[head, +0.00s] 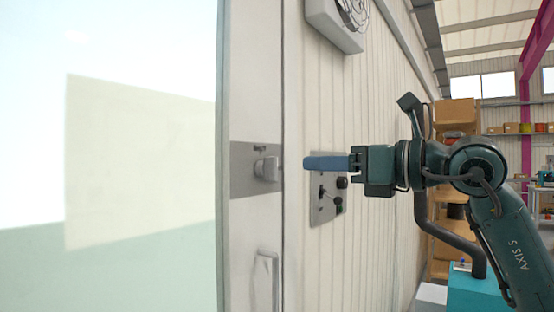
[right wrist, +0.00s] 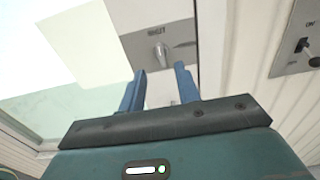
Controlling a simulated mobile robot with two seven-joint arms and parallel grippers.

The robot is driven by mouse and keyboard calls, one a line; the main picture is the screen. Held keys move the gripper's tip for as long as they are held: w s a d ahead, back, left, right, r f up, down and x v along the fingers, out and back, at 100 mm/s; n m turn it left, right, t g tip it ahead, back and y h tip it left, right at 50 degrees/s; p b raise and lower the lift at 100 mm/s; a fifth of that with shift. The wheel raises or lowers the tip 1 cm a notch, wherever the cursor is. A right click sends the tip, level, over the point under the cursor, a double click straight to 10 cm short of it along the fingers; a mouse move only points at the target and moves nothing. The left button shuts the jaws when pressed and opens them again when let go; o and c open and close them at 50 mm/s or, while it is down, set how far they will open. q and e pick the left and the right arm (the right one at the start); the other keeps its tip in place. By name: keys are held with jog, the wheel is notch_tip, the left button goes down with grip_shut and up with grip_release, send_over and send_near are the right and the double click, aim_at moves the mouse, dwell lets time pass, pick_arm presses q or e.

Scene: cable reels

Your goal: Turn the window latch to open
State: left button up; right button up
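The window latch (head: 266,169) is a small grey knob on a grey metal plate (head: 243,184) on the window frame. In the right wrist view the latch (right wrist: 161,52) shows as a short lever pointing roughly downward in the picture, just beyond the gap between my fingertips. My right gripper (head: 308,163) comes in from the right with its blue fingers pointing at the latch, a short gap away. In the right wrist view the fingers of my right gripper (right wrist: 160,70) are spread apart with nothing between them. My left gripper does not show.
A switch panel (head: 328,205) with knobs is on the ribbed wall behind my right fingers; it also shows in the right wrist view (right wrist: 292,62). A handle (head: 265,280) sits below the latch. A white box (head: 335,22) hangs above. Shelves (head: 455,115) stand far right.

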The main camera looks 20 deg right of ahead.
aim_at(277, 163)
jog(key=p+x, duration=0.1)
jog(key=x, duration=0.8)
jog(key=shift+a+p, duration=0.1)
jog(key=shift+p, duration=0.3)
jog(key=shift+c, duration=0.4)
jog(key=c, duration=0.6)
